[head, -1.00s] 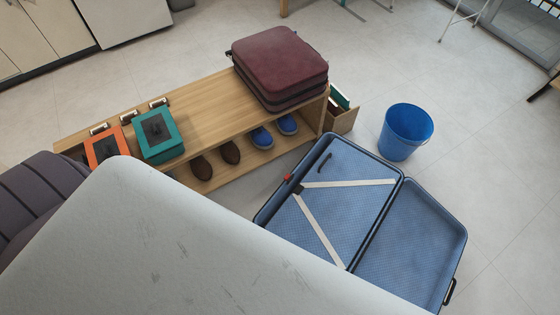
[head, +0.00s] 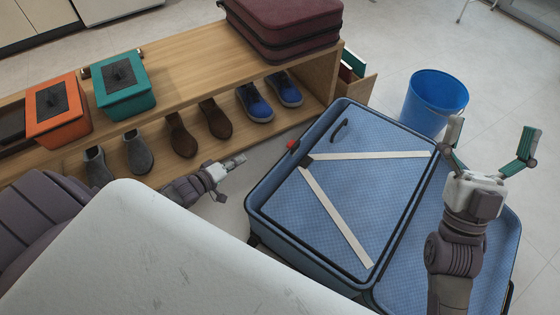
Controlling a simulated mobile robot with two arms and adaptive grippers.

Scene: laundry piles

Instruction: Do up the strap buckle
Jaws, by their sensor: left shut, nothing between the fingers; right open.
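The open blue suitcase (head: 262,222) lies on the floor at centre right, its two halves side by side. In its left half, two pale straps (head: 368,156) and (head: 335,218) run from a dark buckle part (head: 306,161) near the upper left. A small red piece (head: 292,145) sits on the rim beside it. Whether the buckle parts are joined is too small to tell. My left gripper (head: 238,160) is shut and empty, left of the suitcase. My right gripper (head: 490,140) is open and empty, above the suitcase's right half, fingers spread wide.
A wooden bench (head: 190,62) holds an orange box (head: 58,112), a teal box (head: 124,88) and a maroon suitcase (head: 285,28), with several shoes below. A blue bucket (head: 436,100) stands behind the open suitcase. A large white surface (head: 150,260) fills the lower left.

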